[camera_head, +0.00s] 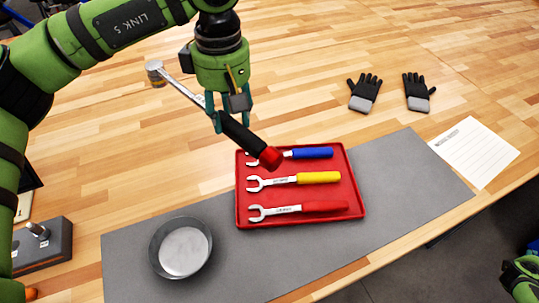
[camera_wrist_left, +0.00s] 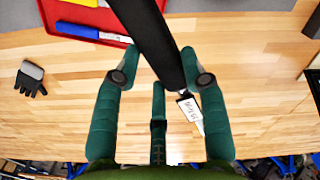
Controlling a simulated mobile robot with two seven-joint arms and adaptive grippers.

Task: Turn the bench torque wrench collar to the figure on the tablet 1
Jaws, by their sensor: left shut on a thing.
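The torque wrench (camera_head: 240,133) has a silver shaft and head, a black handle and a red end. It is held tilted above the bench, head up to the left and red end down to the right. My left gripper (camera_head: 232,120) is shut on its black handle. In the left wrist view the handle (camera_wrist_left: 155,40) runs between the fingers of the left gripper (camera_wrist_left: 162,78), with a small white tag or label (camera_wrist_left: 188,110) near it. Scale marks on the wrench are too small to read. I cannot make out the tablet.
A red tray (camera_head: 358,200) with blue, yellow and red-handled spanners lies below the wrench on a grey mat (camera_head: 405,190). A round metal dish (camera_head: 181,248) stands left of it. Black gloves (camera_head: 364,92) and a paper sheet (camera_head: 475,152) lie right. The bench's middle back is clear.

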